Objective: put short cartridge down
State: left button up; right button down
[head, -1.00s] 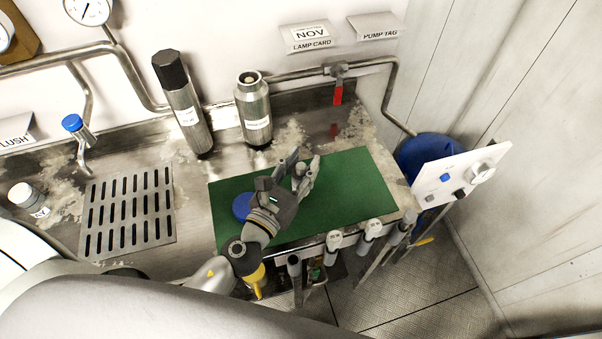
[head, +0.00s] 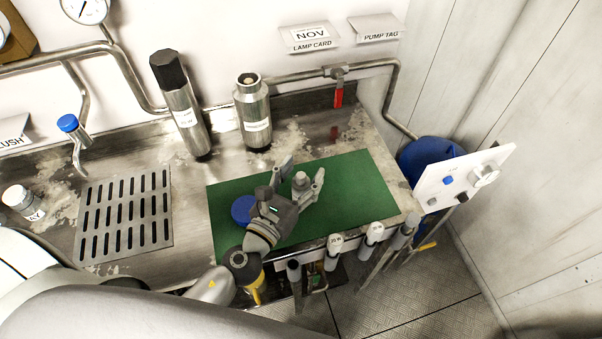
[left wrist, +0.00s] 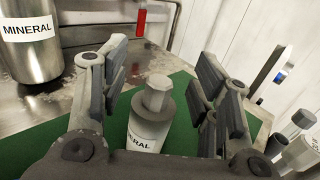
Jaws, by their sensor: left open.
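The short cartridge (head: 301,182) is a small pale grey cylinder with a narrower knob on top. It stands upright on the green mat (head: 360,190). In the left wrist view the cartridge (left wrist: 150,122) carries a label partly hidden by my gripper, ending in "ERAL". My left gripper (head: 302,176) is open, with one finger on each side of the cartridge. In the left wrist view there are gaps between the cartridge and both fingers of the gripper (left wrist: 160,100). My right gripper is not in view.
A blue disc (head: 242,209) lies on the mat beside my gripper. Behind stand a metal canister labelled MINERAL (left wrist: 30,45) and a tall black-capped cylinder (head: 184,115). Several grey-white capped tubes (head: 335,244) line the front edge. The mat's right part is clear.

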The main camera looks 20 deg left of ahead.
pick_arm(q)
jog(key=shift+r, duration=0.15)
jog(key=s+b, duration=0.2)
jog(key=s, duration=0.1)
jog(key=s+a+b, duration=0.1)
jog(key=s+b, duration=0.1)
jog(key=s, duration=0.1)
jog(key=s+a+b, duration=0.1)
jog(key=s, duration=0.3)
jog(key=shift+f+b, duration=0.3)
jog(key=shift+b, duration=0.1)
jog(key=shift+s+a+r+b, duration=0.1)
jog(key=shift+s+r+b, duration=0.1)
jog(key=shift+s, duration=0.25)
jog(key=shift+s+a+r+b, duration=0.1)
jog(key=shift+s+b, duration=0.1)
jog(key=shift+s, duration=0.25)
